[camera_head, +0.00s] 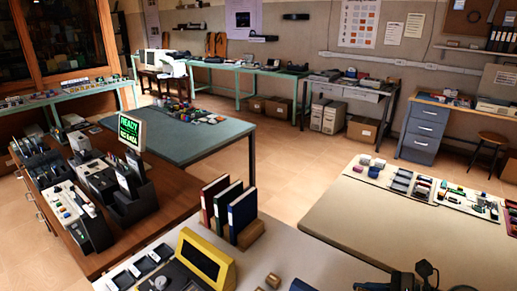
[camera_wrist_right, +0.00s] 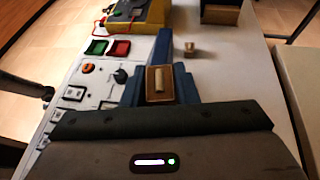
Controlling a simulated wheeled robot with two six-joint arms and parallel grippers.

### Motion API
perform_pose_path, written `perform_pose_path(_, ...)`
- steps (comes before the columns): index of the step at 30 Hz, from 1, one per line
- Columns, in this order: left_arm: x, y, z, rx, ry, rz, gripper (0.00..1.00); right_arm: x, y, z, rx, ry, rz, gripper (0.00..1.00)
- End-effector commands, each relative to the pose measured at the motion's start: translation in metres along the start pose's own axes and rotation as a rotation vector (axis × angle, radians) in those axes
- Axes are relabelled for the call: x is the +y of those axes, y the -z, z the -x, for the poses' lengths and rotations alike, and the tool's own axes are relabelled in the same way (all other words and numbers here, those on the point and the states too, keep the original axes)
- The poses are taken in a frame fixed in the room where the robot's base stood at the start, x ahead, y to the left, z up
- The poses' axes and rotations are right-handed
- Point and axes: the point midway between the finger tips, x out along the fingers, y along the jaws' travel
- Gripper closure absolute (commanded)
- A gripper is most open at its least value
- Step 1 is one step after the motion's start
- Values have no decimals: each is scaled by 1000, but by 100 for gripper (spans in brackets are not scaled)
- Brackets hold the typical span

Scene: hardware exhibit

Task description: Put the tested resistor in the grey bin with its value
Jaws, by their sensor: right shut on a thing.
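In the right wrist view, my right gripper (camera_wrist_right: 160,73) has its blue fingers closed on a small wooden-brown block with a pale cylindrical piece (camera_wrist_right: 160,85) on top, which looks like the resistor. No value can be read on it. It is over or near a white panel (camera_wrist_right: 75,105) with dark squares; contact is unclear. In the head view, dark grey trays (camera_head: 145,265) sit in a pale row at the near table's left edge; their labels are not legible. A green-lit sign (camera_head: 130,131) reads READY above a smaller, unclear line. My left gripper is not in view.
A yellow-framed device (camera_head: 206,258) stands beside the trays, with upright binders (camera_head: 228,212) behind it. The wrist view shows green (camera_wrist_right: 96,46) and red (camera_wrist_right: 120,48) trays and a small wooden piece (camera_wrist_right: 190,49). The pale table on the right (camera_head: 400,225) is largely clear in front.

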Motion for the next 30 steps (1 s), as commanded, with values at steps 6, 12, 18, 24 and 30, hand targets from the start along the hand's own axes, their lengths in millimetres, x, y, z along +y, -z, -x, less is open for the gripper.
perform_pose_path(6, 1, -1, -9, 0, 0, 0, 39, -7, -22, -37, -10, 33, -12, 99)
perform_pose_path(12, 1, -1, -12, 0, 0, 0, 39, -15, -37, -54, -4, 85, -33, 99)
perform_pose_path(18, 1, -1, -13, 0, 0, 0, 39, -18, -41, -58, 0, 103, -43, 99)
perform_pose_path(24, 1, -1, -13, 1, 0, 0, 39, -18, -41, -57, 0, 103, -43, 99)
perform_pose_path(30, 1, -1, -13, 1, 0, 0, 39, -18, -41, -57, 0, 103, -42, 99)
